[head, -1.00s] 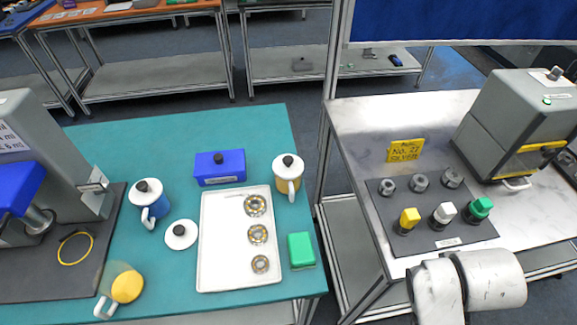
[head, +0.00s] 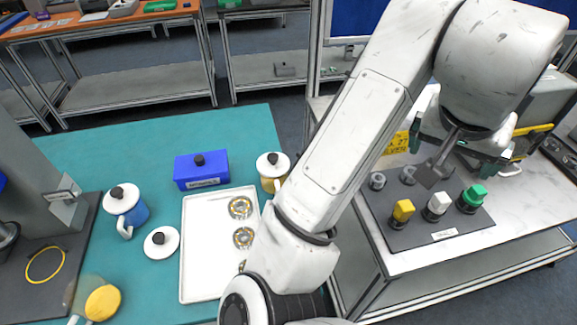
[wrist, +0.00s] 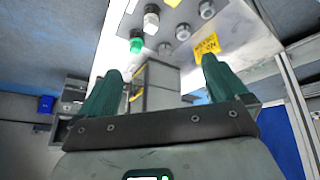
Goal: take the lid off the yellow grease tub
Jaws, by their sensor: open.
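The yellow tub (head: 269,184) stands on the teal table in the head view, right of the white tray's far end. Its white lid (head: 273,163) with a black knob is on it. My arm passes close to its right side in the picture. My gripper (head: 455,155) is well to the right, over the right bench, away from the tub. In the wrist view my gripper (wrist: 162,75) shows two green fingers spread apart, with nothing held between them. The tub does not show in the wrist view.
A blue lidded tub (head: 125,209), a loose white lid (head: 161,242) and a blue box (head: 202,170) stand around the white tray (head: 207,287). A round yellow-topped piece (head: 103,302) is at lower left. The right bench holds capped fittings and a yellow sign (head: 396,142).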

